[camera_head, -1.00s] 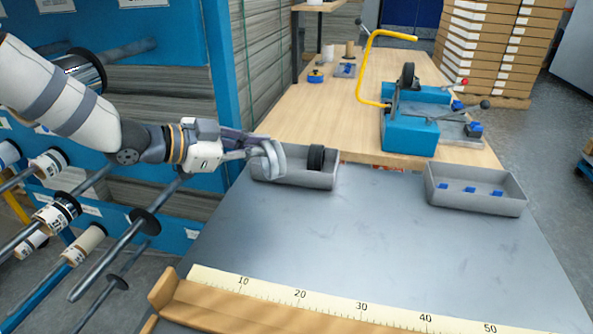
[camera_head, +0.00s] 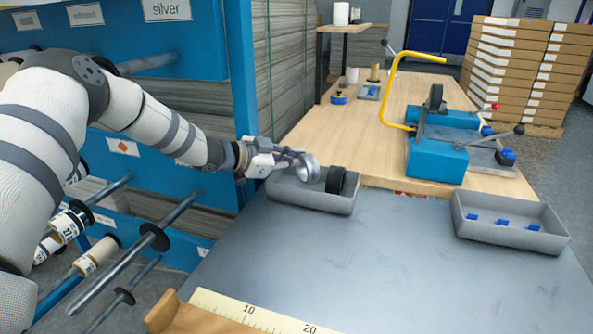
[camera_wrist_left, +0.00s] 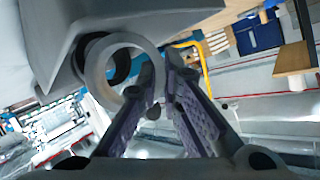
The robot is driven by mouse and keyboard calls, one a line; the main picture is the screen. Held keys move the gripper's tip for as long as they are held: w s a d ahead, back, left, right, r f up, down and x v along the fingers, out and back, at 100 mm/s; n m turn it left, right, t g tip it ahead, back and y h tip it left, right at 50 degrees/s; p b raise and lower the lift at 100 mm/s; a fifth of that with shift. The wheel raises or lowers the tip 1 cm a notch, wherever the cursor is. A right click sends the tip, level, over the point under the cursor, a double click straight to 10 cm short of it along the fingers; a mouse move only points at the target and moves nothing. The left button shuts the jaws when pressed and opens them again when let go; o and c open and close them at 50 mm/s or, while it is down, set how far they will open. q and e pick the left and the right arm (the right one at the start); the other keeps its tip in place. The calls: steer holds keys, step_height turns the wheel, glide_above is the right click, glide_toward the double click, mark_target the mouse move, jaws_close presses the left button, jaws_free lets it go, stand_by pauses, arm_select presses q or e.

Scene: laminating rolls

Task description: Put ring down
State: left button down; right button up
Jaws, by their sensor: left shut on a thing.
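My left gripper (camera_head: 294,159) is shut on a light grey ring (camera_head: 313,171) and holds it at the left grey tray (camera_head: 312,203), over its left part. The ring's lower part is at the level of the tray's opening; I cannot tell whether it touches the tray. A black ring (camera_head: 337,181) stands in the same tray, just right of the held ring. In the left wrist view the grey ring (camera_wrist_left: 91,74) is at the fingertips (camera_wrist_left: 158,75), with the dark ring partly hidden behind it. My right gripper is out of view.
A second grey tray (camera_head: 520,242) with several small blue pieces stands on the right. A blue device (camera_head: 437,150) with a yellow handle (camera_head: 390,95) is on the wooden table behind. A yellow ruler (camera_head: 235,312) lies in front. The grey tabletop between is clear.

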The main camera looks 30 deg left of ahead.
arm_select(q)
step_height(320, 180, down, 3)
steer(key=shift+s+r, duration=0.1)
steer(key=shift+r, duration=0.3)
steer(key=shift+f, duration=0.2)
steer(key=c, duration=1.8)
jaws_free()
steer(key=shift+o, duration=0.2)
